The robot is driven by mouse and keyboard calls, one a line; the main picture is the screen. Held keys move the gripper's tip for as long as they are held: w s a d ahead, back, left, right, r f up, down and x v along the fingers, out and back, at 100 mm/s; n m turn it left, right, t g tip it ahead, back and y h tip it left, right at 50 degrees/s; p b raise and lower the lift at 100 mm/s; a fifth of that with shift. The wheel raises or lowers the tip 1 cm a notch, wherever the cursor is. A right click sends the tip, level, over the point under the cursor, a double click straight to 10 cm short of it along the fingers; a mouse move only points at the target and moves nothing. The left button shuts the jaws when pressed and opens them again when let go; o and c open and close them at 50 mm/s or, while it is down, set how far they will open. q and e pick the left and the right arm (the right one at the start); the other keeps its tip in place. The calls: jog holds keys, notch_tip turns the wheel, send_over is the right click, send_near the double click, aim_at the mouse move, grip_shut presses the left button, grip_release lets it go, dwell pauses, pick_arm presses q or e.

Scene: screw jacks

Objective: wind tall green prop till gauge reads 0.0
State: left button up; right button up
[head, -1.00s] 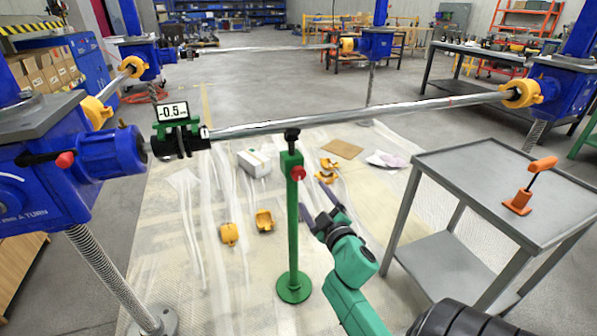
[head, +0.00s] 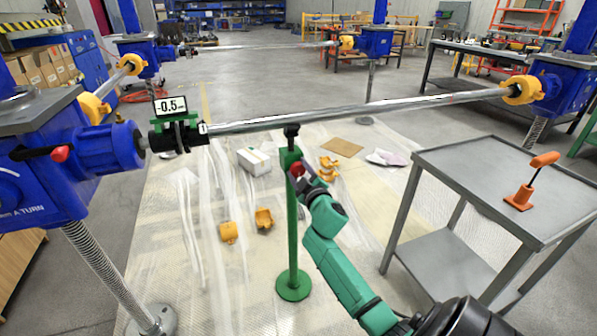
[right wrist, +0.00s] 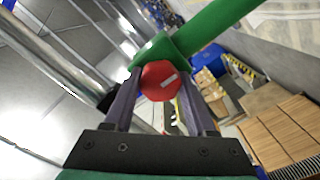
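The tall green prop (head: 292,235) stands upright on a round base, its black head (head: 291,131) under the long shaft (head: 350,116). A red knob (head: 297,171) sits near its top. The gauge (head: 171,106) on the black coupling at left reads -0.5. My right gripper (head: 304,177) is at the red knob. In the right wrist view, the knob (right wrist: 160,82) lies between the two purple fingers, with little or no gap at its sides. I cannot tell whether they grip it. My left gripper is out of view.
A grey cart (head: 465,165) with an orange-handled tool (head: 530,183) stands at right. Blue screw jacks (head: 45,150) flank the shaft. Yellow coupling covers (head: 264,218), a white box (head: 254,161) and a cardboard sheet (head: 342,147) lie on the plastic-covered floor.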

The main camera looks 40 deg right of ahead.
jog(key=shift+c, duration=0.4)
jog(key=shift+r, duration=0.1)
jog(key=shift+m+p, duration=0.4)
jog(key=shift+m, duration=0.2)
jog(key=o, duration=1.4)
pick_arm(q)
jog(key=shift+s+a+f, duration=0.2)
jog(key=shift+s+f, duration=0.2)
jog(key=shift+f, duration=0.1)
pick_arm(e)
jog(key=shift+s, duration=0.1)
jog(key=shift+s+a, duration=0.15)
jog(key=shift+s, duration=0.15)
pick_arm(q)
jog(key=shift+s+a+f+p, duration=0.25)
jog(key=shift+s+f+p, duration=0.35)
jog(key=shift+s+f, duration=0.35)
pick_arm(e)
jog(key=v, duration=1.3)
jog(key=shift+s+a, duration=0.2)
jog(key=shift+s, duration=0.15)
